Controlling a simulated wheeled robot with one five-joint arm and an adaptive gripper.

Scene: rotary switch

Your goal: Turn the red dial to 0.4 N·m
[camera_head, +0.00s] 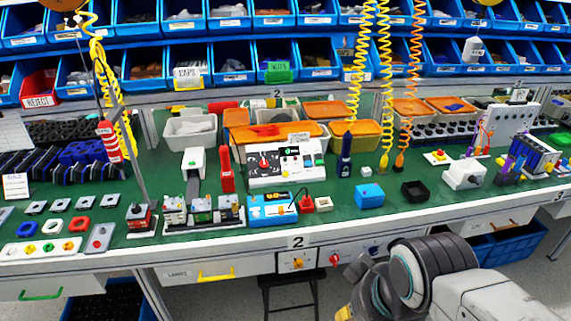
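A white control box (285,165) stands on the green bench top at mid picture. A small red dial (264,162) sits on the left of its front face. Its scale and pointer are too small to read. Another red knob (334,259) is on the bench's front edge, right of a yellow-framed switch (297,261). My arm reaches in from the lower right, below and in front of the bench. Its dark end part (368,287) is apart from both the box and the knobs. The fingers cannot be made out, and nothing held is visible.
A blue device (271,209), a red upright tool (226,170) and a dark blue tool (344,155) stand near the box. Coiled yellow hoses (385,80) hang above the bench. A dark stool (290,283) stands under the front edge. Blue bins line the back.

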